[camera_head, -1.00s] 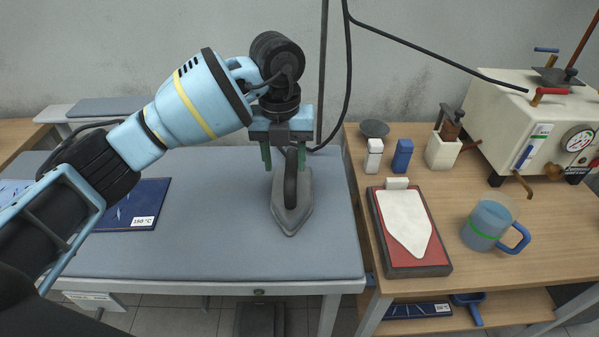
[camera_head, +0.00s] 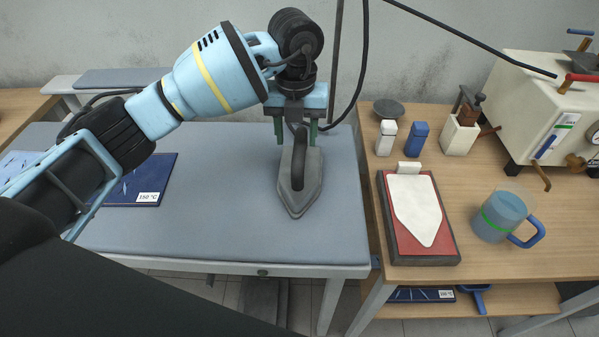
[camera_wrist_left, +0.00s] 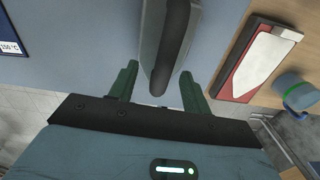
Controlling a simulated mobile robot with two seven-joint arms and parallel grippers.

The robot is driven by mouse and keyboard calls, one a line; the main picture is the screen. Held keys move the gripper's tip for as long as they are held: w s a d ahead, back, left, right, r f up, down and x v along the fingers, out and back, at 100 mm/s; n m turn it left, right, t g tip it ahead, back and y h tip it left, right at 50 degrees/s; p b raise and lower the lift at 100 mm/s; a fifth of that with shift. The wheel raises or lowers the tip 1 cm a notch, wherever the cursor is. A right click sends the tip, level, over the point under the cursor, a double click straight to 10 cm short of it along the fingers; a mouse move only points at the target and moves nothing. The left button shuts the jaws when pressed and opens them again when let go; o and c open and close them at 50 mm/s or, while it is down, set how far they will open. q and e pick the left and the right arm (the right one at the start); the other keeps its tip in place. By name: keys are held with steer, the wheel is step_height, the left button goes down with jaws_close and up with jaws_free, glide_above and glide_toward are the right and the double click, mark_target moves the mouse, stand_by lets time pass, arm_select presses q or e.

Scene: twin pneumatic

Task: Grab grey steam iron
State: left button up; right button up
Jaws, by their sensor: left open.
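The grey steam iron (camera_head: 300,190) stands on the grey padded ironing table (camera_head: 215,225), its tip toward the front. Its dark handle (camera_head: 299,158) runs along its top. My left gripper (camera_head: 296,140) is over the back part of the iron, its green fingers apart on either side of the handle. In the left wrist view the fingers of my left gripper (camera_wrist_left: 158,85) are spread, with the iron's handle (camera_wrist_left: 171,50) between them and not visibly touched. The iron's rear is partly hidden by the gripper. My right gripper is not in view.
A red rest pad with a white soleplate shape (camera_head: 418,212) lies on the wooden table at right. A blue mug (camera_head: 503,217), small bottles and a cream boiler (camera_head: 545,110) stand there too. A dark cable (camera_head: 364,60) hangs behind the iron. A blue mat (camera_head: 135,180) lies left.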

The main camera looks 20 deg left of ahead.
mark_target(300, 144)
arm_select(q)
steer(key=f, duration=0.4)
steer(key=shift+w+d+f, duration=0.2)
steer(key=shift+d+f, duration=0.05)
steer(key=shift+f, duration=0.15)
jaws_close()
stand_by(1.0)
steer(key=shift+w+r, duration=0.1)
steer(key=shift+r, duration=0.15)
